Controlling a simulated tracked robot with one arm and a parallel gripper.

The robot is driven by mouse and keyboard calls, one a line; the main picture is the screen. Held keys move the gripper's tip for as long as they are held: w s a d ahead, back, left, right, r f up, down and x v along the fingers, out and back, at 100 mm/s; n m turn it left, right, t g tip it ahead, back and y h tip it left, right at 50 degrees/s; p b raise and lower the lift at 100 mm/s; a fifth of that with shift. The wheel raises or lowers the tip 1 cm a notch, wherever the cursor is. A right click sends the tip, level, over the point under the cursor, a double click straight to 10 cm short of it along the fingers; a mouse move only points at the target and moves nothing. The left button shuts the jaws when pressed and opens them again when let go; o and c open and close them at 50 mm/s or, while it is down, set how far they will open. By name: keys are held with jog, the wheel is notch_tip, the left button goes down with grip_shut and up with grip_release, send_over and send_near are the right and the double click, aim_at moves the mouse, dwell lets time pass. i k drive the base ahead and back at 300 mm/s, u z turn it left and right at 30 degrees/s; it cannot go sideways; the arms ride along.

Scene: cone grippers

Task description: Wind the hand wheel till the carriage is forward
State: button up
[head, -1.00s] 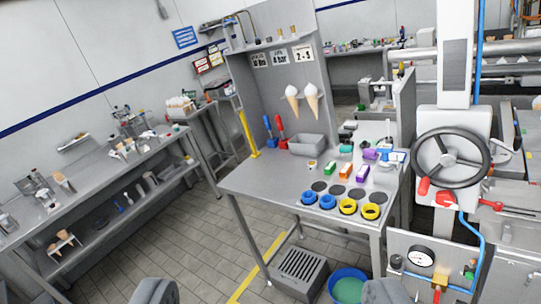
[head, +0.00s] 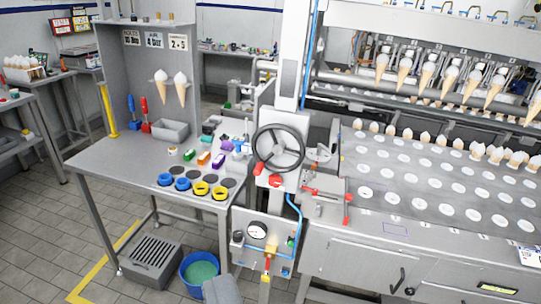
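The black hand wheel (head: 278,148) is on a white upright housing near the middle of the head view. Red parts show at and below its lower rim. A metal beam (head: 400,90) carrying a row of hanging cones is at the upper right, behind a plate with round holes; I cannot tell whether it is the carriage or how far forward it is. One grey part of my gripper (head: 222,290) shows at the bottom edge, well below and left of the wheel and apart from it. The other finger is not visible, so its opening cannot be told.
A steel table (head: 110,160) left of the wheel holds blue and yellow rings, small coloured blocks and a grey bin (head: 170,130). A blue tub (head: 200,270) and a grated box (head: 150,262) stand on the floor. A gauge (head: 257,230) and blue hose are below the wheel.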

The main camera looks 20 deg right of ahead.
aim_at(278, 149)
jog(key=z, duration=0.1)
jog(key=i, duration=1.05)
jog(key=z, duration=0.45)
